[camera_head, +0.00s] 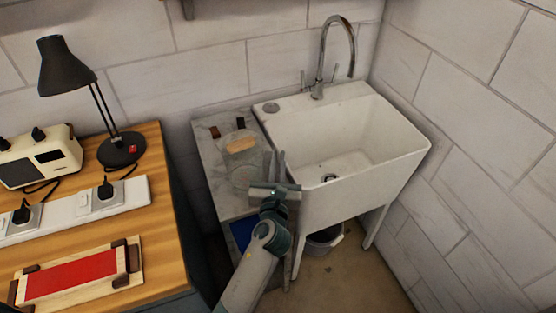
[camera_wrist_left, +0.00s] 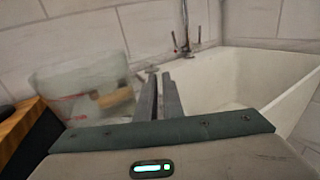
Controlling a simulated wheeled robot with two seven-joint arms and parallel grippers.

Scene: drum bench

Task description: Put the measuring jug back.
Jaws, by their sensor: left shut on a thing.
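The measuring jug (camera_head: 240,171) is clear, and shows over the marble-topped side surface left of the sink. In the left wrist view the clear jug (camera_wrist_left: 75,88), with red marks, is just left of the fingers. My left gripper (camera_head: 275,155) is at the jug's right side, its fingers nearly together. It is shut on the jug, seemingly at its handle; the exact contact is hard to see. I cannot tell whether the jug's base touches the surface. My right gripper is not in view.
The white sink (camera_head: 345,135) with its tall tap stands to the right. A tan block (camera_head: 241,145) shows at the jug. The wooden bench (camera_head: 150,220) at left carries a black lamp (camera_head: 120,150), a power strip and a red-topped tray. A bucket (camera_head: 324,240) is under the sink.

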